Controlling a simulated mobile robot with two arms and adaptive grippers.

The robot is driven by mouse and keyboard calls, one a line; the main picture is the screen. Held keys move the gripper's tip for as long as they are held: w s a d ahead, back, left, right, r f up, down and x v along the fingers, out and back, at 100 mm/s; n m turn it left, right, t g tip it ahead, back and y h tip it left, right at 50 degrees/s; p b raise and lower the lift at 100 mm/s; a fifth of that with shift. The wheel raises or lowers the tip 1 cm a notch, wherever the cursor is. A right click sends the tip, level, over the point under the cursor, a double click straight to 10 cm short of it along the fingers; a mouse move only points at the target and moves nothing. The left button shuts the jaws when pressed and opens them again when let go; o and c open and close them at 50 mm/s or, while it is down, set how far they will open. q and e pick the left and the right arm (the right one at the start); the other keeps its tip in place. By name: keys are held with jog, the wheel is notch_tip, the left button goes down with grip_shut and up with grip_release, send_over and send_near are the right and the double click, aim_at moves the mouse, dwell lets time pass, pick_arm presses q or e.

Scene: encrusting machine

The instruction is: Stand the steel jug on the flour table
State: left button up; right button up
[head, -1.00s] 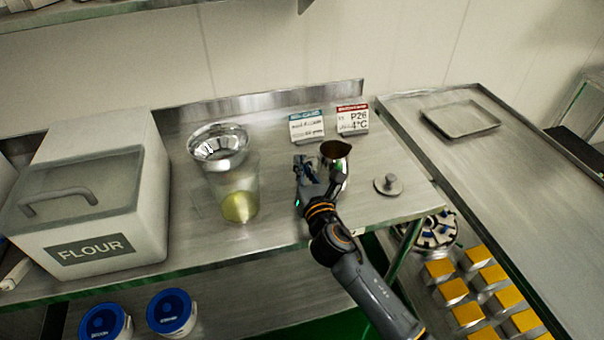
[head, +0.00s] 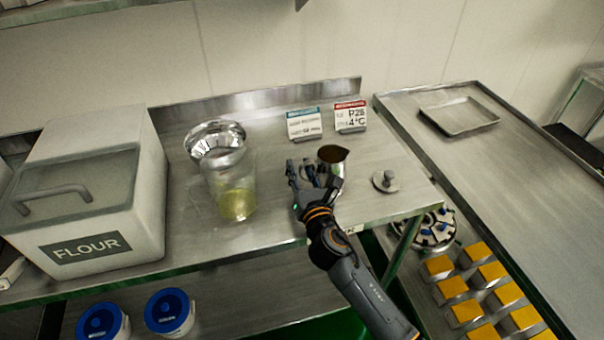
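The steel jug (head: 334,166) with a dark brown opening stands at the front right part of the flour table (head: 265,212), looking upright; its lower part is partly hidden by my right gripper. My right gripper (head: 301,168) is just left of the jug with its fingers spread apart. Whether a finger still touches the jug's side or handle cannot be told. My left gripper is not in view.
A clear jug with yellowish liquid (head: 238,203) and a shiny steel bowl (head: 216,140) stand to the left. A white flour bin (head: 140,190) is further left. A small knobbed steel disc (head: 386,181) lies right of the jug; two sign cards (head: 350,116) stand behind.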

jog(key=v, duration=1.2)
jog(key=shift+r, duration=0.1)
